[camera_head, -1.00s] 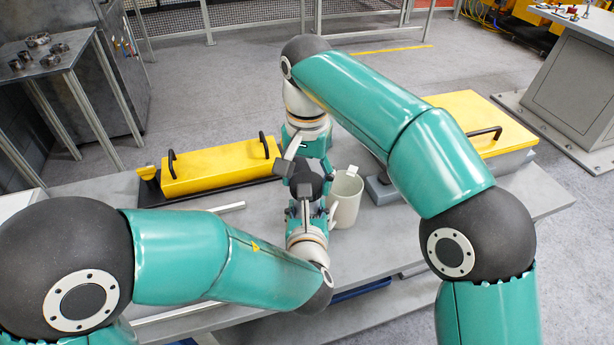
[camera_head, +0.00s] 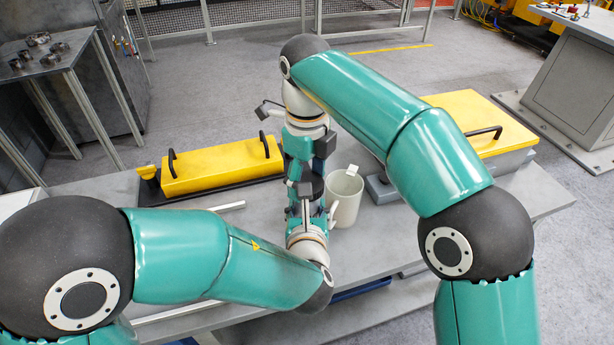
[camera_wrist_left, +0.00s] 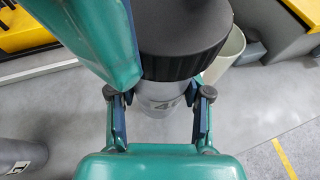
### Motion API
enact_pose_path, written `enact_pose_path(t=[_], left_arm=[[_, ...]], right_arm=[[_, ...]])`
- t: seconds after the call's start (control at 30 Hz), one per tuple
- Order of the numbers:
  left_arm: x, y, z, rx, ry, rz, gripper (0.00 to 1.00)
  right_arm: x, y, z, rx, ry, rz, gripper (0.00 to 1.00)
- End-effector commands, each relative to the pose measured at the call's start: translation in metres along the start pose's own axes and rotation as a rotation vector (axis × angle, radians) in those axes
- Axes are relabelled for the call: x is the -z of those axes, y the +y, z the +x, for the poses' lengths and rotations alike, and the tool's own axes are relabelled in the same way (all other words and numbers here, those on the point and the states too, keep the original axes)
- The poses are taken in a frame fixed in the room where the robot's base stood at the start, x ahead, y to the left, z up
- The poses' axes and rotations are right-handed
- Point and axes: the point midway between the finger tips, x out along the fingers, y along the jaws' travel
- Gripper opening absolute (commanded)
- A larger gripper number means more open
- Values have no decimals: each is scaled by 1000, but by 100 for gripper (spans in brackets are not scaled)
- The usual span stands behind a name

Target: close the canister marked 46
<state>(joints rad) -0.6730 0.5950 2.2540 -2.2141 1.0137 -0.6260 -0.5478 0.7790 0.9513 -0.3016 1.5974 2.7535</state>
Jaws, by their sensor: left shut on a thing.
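The lid also shows in the head view (camera_head: 311,184). My left gripper (camera_wrist_left: 160,112) is shut on the canister body below the lid, a finger on each side. It also shows in the head view (camera_head: 305,205). My right gripper (camera_head: 297,130) is open above the lid, its fingers spread apart. Its teal body covers the upper left of the wrist view.
A pale open bin (camera_head: 345,205) stands close right of the canister. A yellow box with black handles (camera_head: 215,168) lies to the left, another yellow-topped box (camera_head: 480,115) to the right. A dark cylinder (camera_wrist_left: 20,150) shows at the wrist view's left edge.

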Motion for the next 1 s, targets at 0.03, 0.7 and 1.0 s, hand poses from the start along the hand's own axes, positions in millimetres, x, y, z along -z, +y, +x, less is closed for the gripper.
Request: enact_pose_path(t=[0.03,0.7,1.0], left_arm=[[0,-1,-1,4,0,4,0],[-1,-1,0,2,-2,1,0],[-1,0,0,1,-2,0,0]], right_arm=[[-2,-1,-1,5,-8,6,42],[-1,-1,-1,3,-4,2,91],[-2,-1,-29,4,-7,3,91]])
